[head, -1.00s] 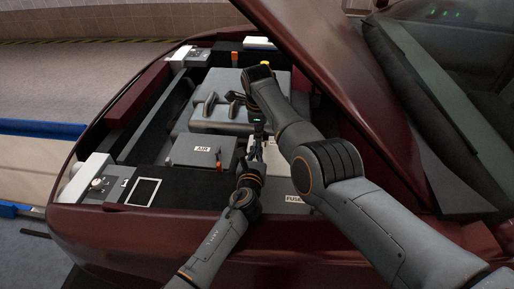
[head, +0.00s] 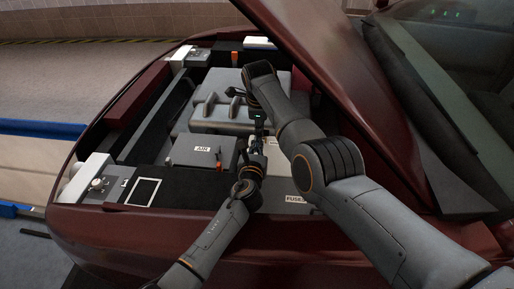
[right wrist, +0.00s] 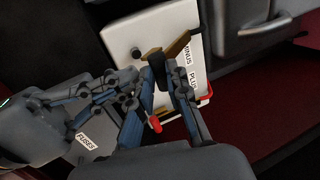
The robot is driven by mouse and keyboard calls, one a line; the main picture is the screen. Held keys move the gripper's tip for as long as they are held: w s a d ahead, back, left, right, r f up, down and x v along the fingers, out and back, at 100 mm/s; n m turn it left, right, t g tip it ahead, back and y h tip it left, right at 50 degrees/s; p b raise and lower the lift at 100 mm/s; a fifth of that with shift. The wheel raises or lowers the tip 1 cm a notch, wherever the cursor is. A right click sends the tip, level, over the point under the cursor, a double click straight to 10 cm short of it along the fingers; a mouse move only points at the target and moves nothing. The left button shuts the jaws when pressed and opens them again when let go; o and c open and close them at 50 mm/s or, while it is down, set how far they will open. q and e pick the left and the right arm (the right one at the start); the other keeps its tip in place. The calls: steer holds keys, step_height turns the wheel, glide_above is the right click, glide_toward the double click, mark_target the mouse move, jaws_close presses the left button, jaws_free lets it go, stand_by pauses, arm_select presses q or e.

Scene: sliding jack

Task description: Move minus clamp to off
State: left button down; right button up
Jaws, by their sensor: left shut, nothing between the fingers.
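In the right wrist view a white panel (right wrist: 125,36) carries the words MINUS and PLUS. A brass-coloured clamp piece (right wrist: 179,44) lies across it, with a dark piece beside it at my fingertips. My right gripper (right wrist: 163,68) reaches to this clamp; its fingers stand apart, but whether they grip the dark piece is unclear. My left gripper (right wrist: 125,80) comes in from the left, close beside the right fingers, shut and empty. In the head view my left gripper (head: 254,145) is at the right of the engine bay, just below the right one.
A grey AIR box (head: 195,151) and a larger grey engine cover (head: 225,115) lie left of my grippers. The raised bonnet (head: 325,85) stands close to my right arm. A FUSES label (head: 296,198) is at the front.

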steer(key=o, duration=0.3)
steer(key=shift+s+d+f, duration=0.15)
steer(key=shift+f, duration=0.4)
steer(key=shift+s+d+f, duration=0.1)
steer(key=shift+s+f, duration=0.05)
steer(key=shift+f, duration=0.35)
steer(key=shift+o, duration=1.2)
steer(key=shift+w+f, duration=0.2)
steer(key=shift+w, duration=0.05)
steer(key=shift+w+f+g, duration=0.3)
steer(key=shift+w, duration=0.2)
arm_select(q)
steer(key=shift+w+d, duration=0.1)
steer(key=shift+w, duration=0.45)
arm_select(e)
steer(key=shift+s+a+r, duration=0.15)
steer(key=shift+s+r, duration=0.1)
steer(key=shift+r, duration=0.2)
arm_select(q)
steer(key=shift+f, duration=0.1)
arm_select(e)
steer(key=shift+r, duration=0.1)
